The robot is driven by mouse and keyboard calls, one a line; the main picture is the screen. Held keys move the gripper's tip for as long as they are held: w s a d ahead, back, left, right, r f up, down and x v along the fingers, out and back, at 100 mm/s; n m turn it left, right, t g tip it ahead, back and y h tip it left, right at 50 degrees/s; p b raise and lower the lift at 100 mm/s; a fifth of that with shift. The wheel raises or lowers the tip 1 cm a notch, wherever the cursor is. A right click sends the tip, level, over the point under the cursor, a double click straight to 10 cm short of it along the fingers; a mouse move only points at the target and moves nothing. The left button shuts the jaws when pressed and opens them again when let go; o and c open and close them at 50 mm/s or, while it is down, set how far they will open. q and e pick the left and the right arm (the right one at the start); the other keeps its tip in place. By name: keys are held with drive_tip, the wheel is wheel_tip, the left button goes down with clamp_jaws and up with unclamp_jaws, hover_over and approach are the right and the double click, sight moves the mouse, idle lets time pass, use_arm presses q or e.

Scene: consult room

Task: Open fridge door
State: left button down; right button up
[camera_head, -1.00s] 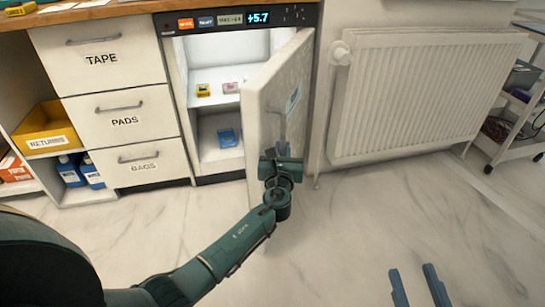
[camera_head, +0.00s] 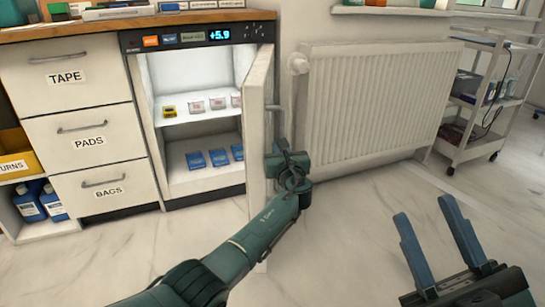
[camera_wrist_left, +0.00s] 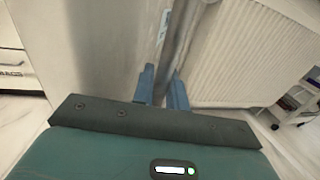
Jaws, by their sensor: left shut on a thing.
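The fridge (camera_head: 195,70) under the counter stands open, its lit inside showing two shelf levels. Its door (camera_head: 258,120) is swung out far enough to be seen nearly edge-on. My left gripper (camera_wrist_left: 162,75) is shut on the grey door handle (camera_wrist_left: 179,40) on the door's outer face. In the head view the left hand (camera_head: 286,155) is at the door's right side, and its fingertips are hard to make out. My right gripper (camera_head: 425,208) is open and empty, low at the right above the floor.
Several small boxes (camera_head: 196,106) stand on the upper shelf and blue packs (camera_head: 195,160) on the lower. Drawers (camera_head: 90,140) adjoin the fridge at left. A radiator (camera_head: 370,100) and a trolley (camera_head: 480,100) are at right. The floor (camera_head: 330,220) in front is clear.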

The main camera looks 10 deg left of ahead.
use_arm(q)
drive_tip(key=shift+s+d+f, duration=0.1)
drive_tip(key=shift+s+d, duration=0.1)
drive_tip(key=shift+d, duration=0.35)
use_arm(e)
drive_tip(key=shift+s+r, duration=0.15)
use_arm(q)
drive_tip(key=c, duration=1.8)
unclamp_jaws()
drive_tip(key=shift+o, duration=0.2)
drive_tip(key=shift+a, duration=0.1)
use_arm(e)
drive_tip(key=shift+s, duration=0.1)
use_arm(q)
drive_tip(key=shift+a+r, duration=0.1)
drive_tip(key=shift+r, duration=0.1)
drive_tip(key=shift+s, duration=0.1)
use_arm(e)
drive_tip(key=shift+d+r, duration=0.1)
drive_tip(key=shift+d, duration=0.05)
